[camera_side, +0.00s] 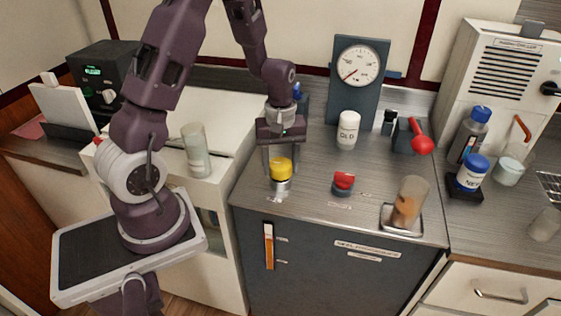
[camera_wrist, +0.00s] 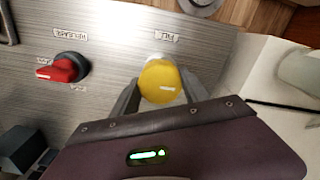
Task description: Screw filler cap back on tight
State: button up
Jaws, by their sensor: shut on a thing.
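The filler cap (camera_side: 281,167) is yellow with a rounded top and sits upright on a short metal filler neck (camera_side: 281,185) on the grey counter. I cannot tell how tightly the cap is seated; the threads are hidden.
A red knob (camera_side: 343,182), labelled "RELEASE" in the wrist view, stands right of the cap. A pressure gauge (camera_side: 358,64) and a white "OLD" bottle (camera_side: 348,130) stand behind. A brown-stained cup (camera_side: 409,202) on a tray is farther right. The counter's front edge is close.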

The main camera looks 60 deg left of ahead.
aim_at(281, 163)
jog(key=shift+f, duration=0.45)
jog(key=o, duration=1.5)
jog(key=shift+c, duration=0.2)
notch_tip(281, 163, up, 7)
jog(key=shift+r, duration=0.1)
jog(key=shift+c, duration=0.2)
